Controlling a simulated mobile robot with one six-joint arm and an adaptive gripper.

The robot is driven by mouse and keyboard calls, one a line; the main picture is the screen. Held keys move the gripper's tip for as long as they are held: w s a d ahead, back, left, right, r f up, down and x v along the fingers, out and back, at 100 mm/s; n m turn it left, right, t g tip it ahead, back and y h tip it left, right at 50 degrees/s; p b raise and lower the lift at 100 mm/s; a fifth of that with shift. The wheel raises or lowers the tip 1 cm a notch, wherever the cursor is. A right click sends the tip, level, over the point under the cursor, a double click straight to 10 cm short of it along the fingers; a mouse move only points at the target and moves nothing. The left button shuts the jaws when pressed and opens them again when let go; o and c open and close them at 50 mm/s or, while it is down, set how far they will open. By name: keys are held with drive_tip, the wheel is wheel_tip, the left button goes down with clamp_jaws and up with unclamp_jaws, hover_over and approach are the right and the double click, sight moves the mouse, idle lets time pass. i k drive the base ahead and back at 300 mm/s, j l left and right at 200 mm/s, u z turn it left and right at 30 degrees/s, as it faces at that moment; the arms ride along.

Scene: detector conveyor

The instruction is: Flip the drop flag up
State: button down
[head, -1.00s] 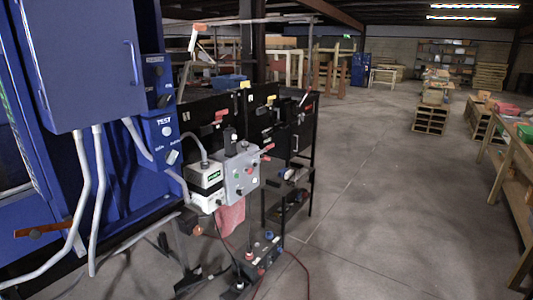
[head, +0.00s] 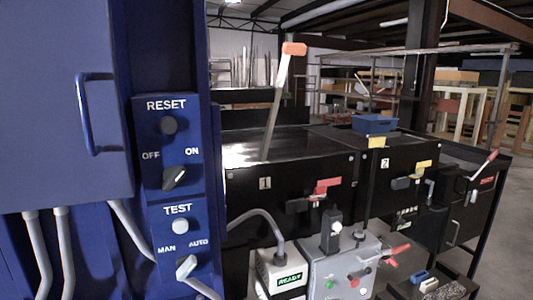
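I cannot tell for sure which part is the drop flag. A pale lever with an orange tip (head: 280,95) stands nearly upright, leaning slightly right, at the black housing marked 1 (head: 245,215). A lever with a red tip (head: 484,164) slants up at the far right housing. Another red-handled part (head: 398,252) sticks out beside the grey control box (head: 345,272). My gripper is not in view.
A blue cabinet with a panel (head: 175,195) of RESET, ON/OFF, TEST and MAN/AUTO controls fills the left. A white box labelled READY (head: 282,276) stands beside the grey box. A blue bin (head: 375,124) sits on the housings. Open floor (head: 490,270) shows at the right.

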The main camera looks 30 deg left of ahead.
sight(289, 49)
drive_tip(key=i+l+u, duration=0.15)
drive_tip(key=i+u, duration=0.3)
drive_tip(key=i+l+u, duration=0.2)
drive_tip(key=u, duration=0.25)
drive_tip(key=i+l+u, duration=0.25)
drive_tip(key=u, duration=0.2)
drive_tip(key=i+l+u, duration=0.15)
drive_tip(key=l+u, duration=0.3)
drive_tip(key=i+l+u, duration=0.1)
drive_tip(key=l+u, duration=0.35)
drive_tip(key=l, duration=0.1)
